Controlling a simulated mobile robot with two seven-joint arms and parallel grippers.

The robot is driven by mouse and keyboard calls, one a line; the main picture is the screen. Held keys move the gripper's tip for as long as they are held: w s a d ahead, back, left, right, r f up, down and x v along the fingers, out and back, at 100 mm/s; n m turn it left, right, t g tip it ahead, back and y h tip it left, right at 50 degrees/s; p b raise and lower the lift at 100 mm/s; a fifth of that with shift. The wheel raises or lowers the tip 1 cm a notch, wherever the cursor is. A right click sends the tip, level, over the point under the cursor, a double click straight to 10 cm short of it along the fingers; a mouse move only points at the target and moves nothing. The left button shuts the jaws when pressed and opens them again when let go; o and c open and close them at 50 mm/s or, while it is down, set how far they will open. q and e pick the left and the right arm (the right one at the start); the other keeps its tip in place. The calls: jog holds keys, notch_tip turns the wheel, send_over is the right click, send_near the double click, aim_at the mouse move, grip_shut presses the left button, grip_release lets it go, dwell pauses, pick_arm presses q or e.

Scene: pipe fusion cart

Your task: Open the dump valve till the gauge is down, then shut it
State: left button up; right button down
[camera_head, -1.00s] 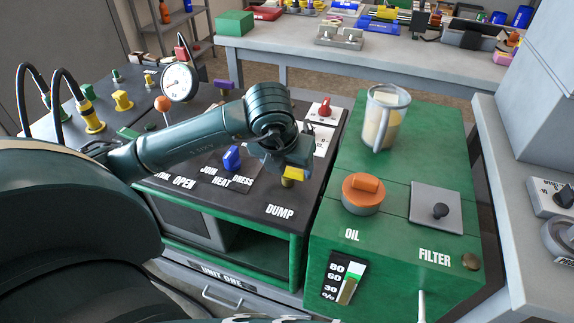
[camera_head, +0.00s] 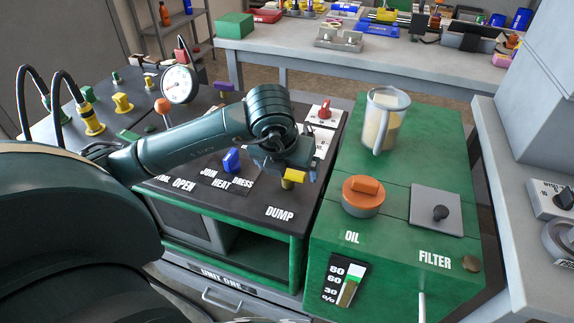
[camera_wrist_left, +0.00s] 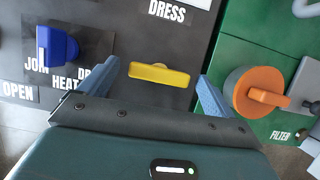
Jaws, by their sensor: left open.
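The dump valve's yellow bar handle (camera_head: 293,176) stands behind the DUMP label on the dark top of the green cart. In the left wrist view the yellow handle (camera_wrist_left: 160,75) lies nearly crosswise between the two spread fingers, with a gap on each side. My left gripper (camera_head: 290,164) is open, just above the handle, and partly hides it in the head view. The round white gauge (camera_head: 179,83) stands at the back of the cart; its needle is too small to read surely. My right gripper is not in view.
A blue knob (camera_head: 232,160) stands left of the yellow handle. A red knob (camera_head: 324,110) is behind it. To the right, the green oil unit (camera_head: 395,245) carries an orange cap (camera_head: 362,194) and a clear jug (camera_head: 385,118).

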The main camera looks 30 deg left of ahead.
pick_arm(q)
jog(key=p+v, duration=0.2)
jog(key=v, duration=1.1)
jog(key=shift+p, duration=0.35)
jog(key=shift+r, duration=0.1)
